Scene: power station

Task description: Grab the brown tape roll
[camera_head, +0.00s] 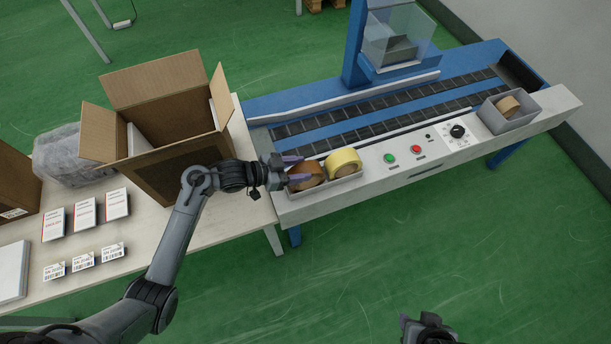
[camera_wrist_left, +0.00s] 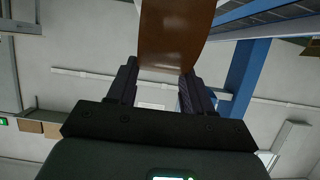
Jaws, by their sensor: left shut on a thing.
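The brown tape roll (camera_head: 309,177) sits at the left end of a small grey tray (camera_head: 331,184) on the front edge of the conveyor machine. My left gripper (camera_head: 291,170) reaches it from the left and is shut on it. In the left wrist view, the brown tape roll (camera_wrist_left: 175,38) stands between the fingers of my left gripper (camera_wrist_left: 158,85). I cannot tell whether the roll is clear of the tray floor. My right gripper (camera_head: 428,328) shows only partly at the bottom edge, away from the machine, and its fingers are not clear.
A yellow tape roll (camera_head: 343,161) stands in the same tray, right beside the brown one. An open cardboard box (camera_head: 165,105) stands on the table behind my left arm. Another grey bin (camera_head: 526,117) with a tape roll is at the machine's right end.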

